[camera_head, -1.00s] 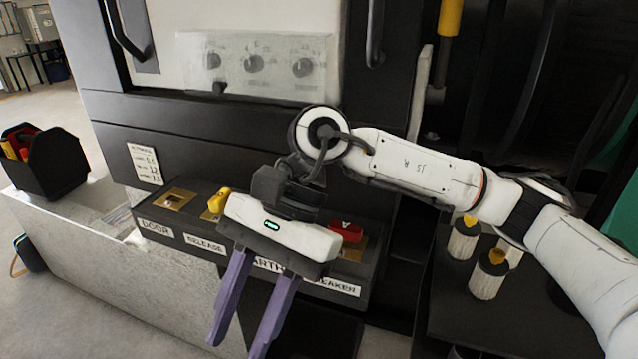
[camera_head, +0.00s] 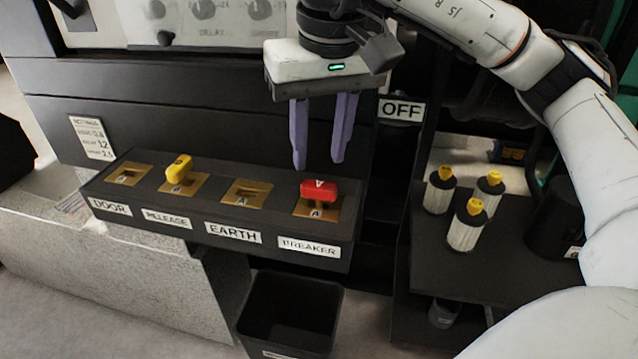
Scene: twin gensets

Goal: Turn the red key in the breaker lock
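The red key (camera_head: 319,189) stands in the brass lock plate above the BREAKER label, at the right end of the black lock box (camera_head: 270,217). My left gripper is not in view.
A yellow key (camera_head: 179,168) stands in the RELEASE lock. The DOOR (camera_head: 128,175) and EARTH (camera_head: 248,192) locks hold no key. A black bin (camera_head: 290,310) is below. Several yellow-topped cylinders (camera_head: 467,225) stand on the right shelf. An OFF sign (camera_head: 402,110) is behind.

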